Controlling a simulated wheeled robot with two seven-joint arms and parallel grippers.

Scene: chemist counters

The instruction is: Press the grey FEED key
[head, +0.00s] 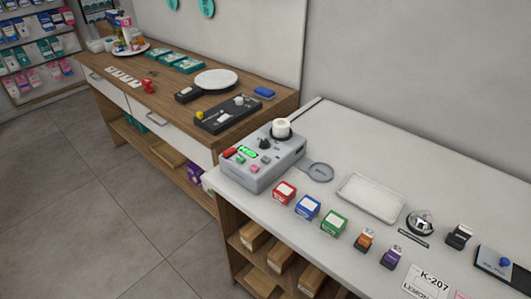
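A grey label machine (278,168) stands on the white counter at its left end. Its sloped top has a lit green display (247,151), a red key (229,152), a green key (240,160), a pink key (254,169) and a black knob (264,143). A small grey key (265,159) shows near the pink one; its lettering is too small to read. A white paper roll (282,127) sits on top at the back. Neither of my grippers is in view.
Red (284,192), blue (307,207) and green (333,222) boxes stand in front of the machine. A white tray (371,198), a bell (420,222) and stamps lie to the right. A wooden counter (180,115) with several items stands at the left.

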